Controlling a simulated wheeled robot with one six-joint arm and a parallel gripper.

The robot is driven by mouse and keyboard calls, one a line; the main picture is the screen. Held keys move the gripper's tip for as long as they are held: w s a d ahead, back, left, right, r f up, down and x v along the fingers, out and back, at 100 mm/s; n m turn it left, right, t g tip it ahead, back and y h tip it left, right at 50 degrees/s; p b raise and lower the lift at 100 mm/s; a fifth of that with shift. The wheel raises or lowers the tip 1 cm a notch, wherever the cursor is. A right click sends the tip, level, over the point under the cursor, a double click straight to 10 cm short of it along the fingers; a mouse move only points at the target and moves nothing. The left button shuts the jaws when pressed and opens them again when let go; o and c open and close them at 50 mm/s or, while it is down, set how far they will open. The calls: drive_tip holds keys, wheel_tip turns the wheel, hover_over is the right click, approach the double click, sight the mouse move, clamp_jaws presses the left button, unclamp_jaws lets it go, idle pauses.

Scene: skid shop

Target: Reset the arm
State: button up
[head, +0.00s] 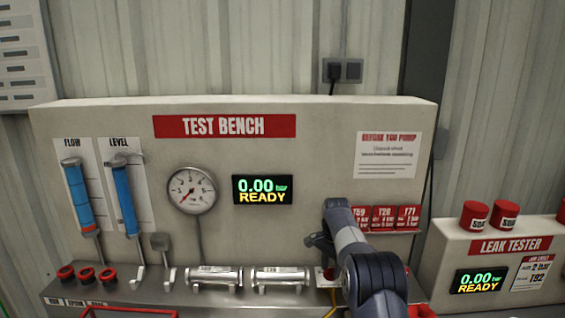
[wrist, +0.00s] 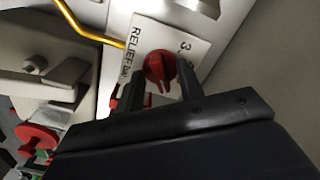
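My arm reaches up from the lower right in the head view, its gripper (head: 318,241) in front of the test bench (head: 310,130). In the wrist view my gripper (wrist: 157,88) has its two dark fingers apart, with nothing held between them. A red knob (wrist: 160,68) on a white plate lettered "RELIEF" shows just beyond and between the fingertips. Gaps show on both sides of the knob; whether a finger touches it I cannot tell. In the head view the knob (head: 329,273) is partly hidden by my arm.
Two clear-ended metal cylinders (head: 214,277) lie on the bench ledge. A gauge (head: 191,190) and a display (head: 262,190) reading 0.00 bar READY are left of my arm. The leak tester (head: 500,265) stands at the right. A yellow hose (wrist: 85,25) runs near the knob.

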drive_tip(key=shift+s+f+m, duration=0.2)
drive_tip(key=shift+f+m, duration=0.2)
drive_tip(key=shift+f, duration=0.55)
drive_tip(key=shift+r+m+b, duration=0.3)
drive_tip(key=shift+r, duration=0.05)
drive_tip(key=r, duration=0.2)
drive_tip(key=r+p, duration=0.1)
drive_tip(key=r, duration=0.1)
drive_tip(key=r+p, duration=0.1)
drive_tip(key=r, duration=0.1)
drive_tip(key=shift+w+r, duration=0.25)
drive_tip(key=shift+r, duration=0.15)
